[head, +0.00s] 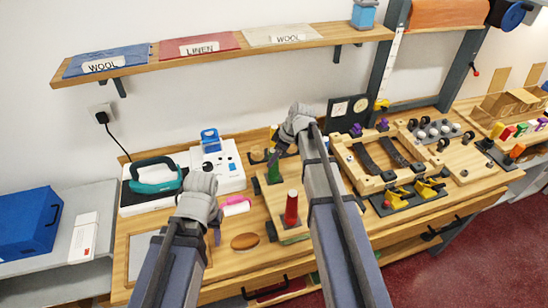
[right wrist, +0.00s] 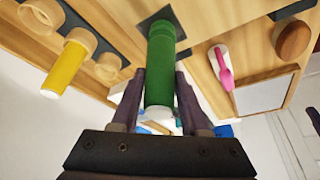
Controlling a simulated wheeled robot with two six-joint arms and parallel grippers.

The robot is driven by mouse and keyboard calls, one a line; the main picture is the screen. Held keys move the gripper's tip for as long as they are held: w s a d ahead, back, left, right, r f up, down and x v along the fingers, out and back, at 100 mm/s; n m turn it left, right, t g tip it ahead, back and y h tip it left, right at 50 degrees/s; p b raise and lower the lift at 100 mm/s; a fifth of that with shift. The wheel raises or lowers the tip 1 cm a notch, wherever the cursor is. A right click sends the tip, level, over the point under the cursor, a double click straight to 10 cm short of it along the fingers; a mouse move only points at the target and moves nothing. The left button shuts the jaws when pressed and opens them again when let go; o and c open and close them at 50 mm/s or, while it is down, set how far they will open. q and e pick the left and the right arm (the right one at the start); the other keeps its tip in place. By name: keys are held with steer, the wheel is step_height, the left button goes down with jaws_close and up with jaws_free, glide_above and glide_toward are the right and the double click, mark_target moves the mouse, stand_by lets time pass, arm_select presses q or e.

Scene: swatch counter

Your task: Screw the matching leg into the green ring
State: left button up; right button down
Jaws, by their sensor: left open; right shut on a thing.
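A green leg (head: 273,168) stands upright on the wooden board in the head view. My right gripper (head: 280,152) is shut on it from above. In the right wrist view the green leg (right wrist: 175,75) lies between the two fingers, its pale end towards the gripper. Its far end meets a dark square plate (right wrist: 164,22); a slightly wider green band there may be the green ring, but I cannot tell how deep the leg sits. A red leg (head: 291,207) stands nearer on the same board. My left gripper (head: 216,232) is open and empty, left of the board.
Wooden rings with a yellow leg (right wrist: 65,68) stand behind the green leg. A wooden frame with clamps (head: 395,155) fills the right side.

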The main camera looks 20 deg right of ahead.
steer(key=m+t+h, duration=0.1)
steer(key=m, duration=0.4)
steer(key=shift+s+a, duration=0.1)
steer(key=shift+a, duration=0.05)
steer(key=m+t+h, duration=0.1)
steer(key=m+h, duration=0.1)
steer(key=m, duration=0.3)
steer(key=shift+c, duration=1.6)
jaws_free()
steer(key=shift+o, duration=0.3)
steer(key=shift+o, duration=1.3)
